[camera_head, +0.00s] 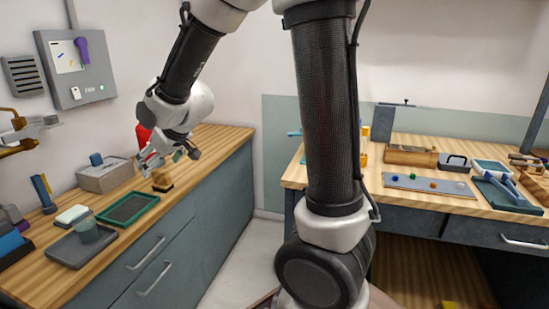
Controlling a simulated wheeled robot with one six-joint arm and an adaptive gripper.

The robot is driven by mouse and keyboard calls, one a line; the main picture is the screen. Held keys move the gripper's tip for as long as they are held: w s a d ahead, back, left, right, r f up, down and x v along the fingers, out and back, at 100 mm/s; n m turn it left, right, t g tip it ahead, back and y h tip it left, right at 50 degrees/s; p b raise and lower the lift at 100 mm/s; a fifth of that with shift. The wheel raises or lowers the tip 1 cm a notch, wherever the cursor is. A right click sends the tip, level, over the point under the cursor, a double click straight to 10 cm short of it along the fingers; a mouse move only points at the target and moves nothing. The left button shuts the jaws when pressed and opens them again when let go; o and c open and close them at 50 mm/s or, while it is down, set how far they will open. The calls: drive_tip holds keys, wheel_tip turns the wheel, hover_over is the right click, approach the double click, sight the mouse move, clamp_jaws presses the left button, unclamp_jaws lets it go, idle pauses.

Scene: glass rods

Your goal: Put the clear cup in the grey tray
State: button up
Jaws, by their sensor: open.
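A see-through, grey-green cup (87,231) stands upright on the flat grey tray (68,252) at the front of the left counter. My gripper (166,161) is open, farther back and to the right of the cup, apart from it. No object shows held between its fingers, though they are small in this view. It is above or just behind a small brown block with a dark base (162,182); I cannot tell whether they touch.
A green-rimmed tray (152,201) lies right of the grey tray. A white-topped block (71,214), a grey box (100,182) and a red object (143,138) are also on the counter (203,152). A second bench (440,204) with tools stands right.

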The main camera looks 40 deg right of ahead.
drive_tip(key=s+d+r+m+g+h, duration=0.15)
drive_tip(key=s+d+r, duration=0.35)
drive_tip(key=s+d, duration=0.5)
drive_tip(key=s+d+m+g, duration=0.1)
drive_tip(key=s+d, duration=0.2)
drive_tip(key=s, duration=0.7)
drive_tip(key=s+d+r+m+g+h, duration=0.1)
drive_tip(key=s+d, duration=0.3)
drive_tip(key=s, duration=0.6)
drive_tip(key=shift+d+r, duration=0.25)
drive_tip(key=shift+r, duration=0.05)
drive_tip(key=shift+w+m+h, duration=0.1)
drive_tip(key=shift+m+h, duration=0.15)
